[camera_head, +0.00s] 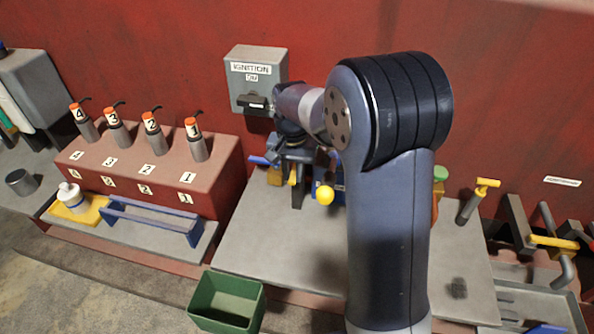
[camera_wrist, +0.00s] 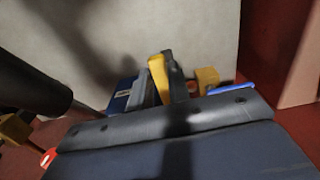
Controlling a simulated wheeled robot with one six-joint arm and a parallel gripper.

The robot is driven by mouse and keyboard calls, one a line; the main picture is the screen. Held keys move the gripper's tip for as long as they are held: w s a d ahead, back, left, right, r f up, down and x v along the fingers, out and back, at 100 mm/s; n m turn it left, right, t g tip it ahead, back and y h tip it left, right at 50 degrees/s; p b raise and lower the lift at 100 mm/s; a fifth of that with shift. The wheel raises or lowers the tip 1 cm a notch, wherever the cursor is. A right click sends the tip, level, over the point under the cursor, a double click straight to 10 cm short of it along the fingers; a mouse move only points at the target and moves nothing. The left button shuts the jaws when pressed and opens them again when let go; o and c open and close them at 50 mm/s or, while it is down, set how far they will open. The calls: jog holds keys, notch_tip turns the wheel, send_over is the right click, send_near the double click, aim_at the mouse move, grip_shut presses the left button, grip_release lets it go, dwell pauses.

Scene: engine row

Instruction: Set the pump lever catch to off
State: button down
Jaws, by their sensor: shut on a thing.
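My gripper (camera_head: 296,188) points down over the right-hand bench, beside a blue pump body (camera_head: 325,186). In the wrist view its dark fingers (camera_wrist: 160,85) are closed on a slim yellow piece, which looks like the pump lever catch (camera_wrist: 157,72). A sliver of yellow also shows between the fingers in the head view. A blue block with a pale label (camera_wrist: 122,95) lies just left of the fingers in the wrist view. A yellow ball knob (camera_head: 324,195) stands right of the gripper. My arm hides part of the pump, and the catch's setting cannot be read.
An ignition box (camera_head: 256,65) is on the red wall behind my wrist. A red block with several numbered levers (camera_head: 160,180) stands left. A green bin (camera_head: 227,302) is at the front. Yellow-handled levers (camera_head: 487,183) stand right. The grey bench (camera_head: 255,235) has bare room in front.

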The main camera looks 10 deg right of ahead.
aim_at(292, 176)
jog(key=shift+w+a+m, duration=0.1)
jog(key=shift+a+m, duration=0.05)
jog(key=shift+m, duration=0.15)
jog(key=c, duration=1.3)
grip_release()
notch_tip(292, 176, up, 11)
jog(key=shift+f+b, duration=0.1)
jog(key=shift+b, duration=0.4)
notch_tip(292, 176, down, 11)
jog(key=shift+r+p, duration=0.1)
jog(key=shift+p, duration=0.4)
jog(key=shift+f, duration=0.2)
jog(key=shift+s+d+r+n, duration=0.1)
jog(key=shift+d+n, duration=0.2)
jog(key=shift+n, duration=0.3)
jog(key=shift+s+d+r+n, duration=0.1)
jog(key=shift+d+n, duration=0.2)
jog(key=shift+n, duration=0.3)
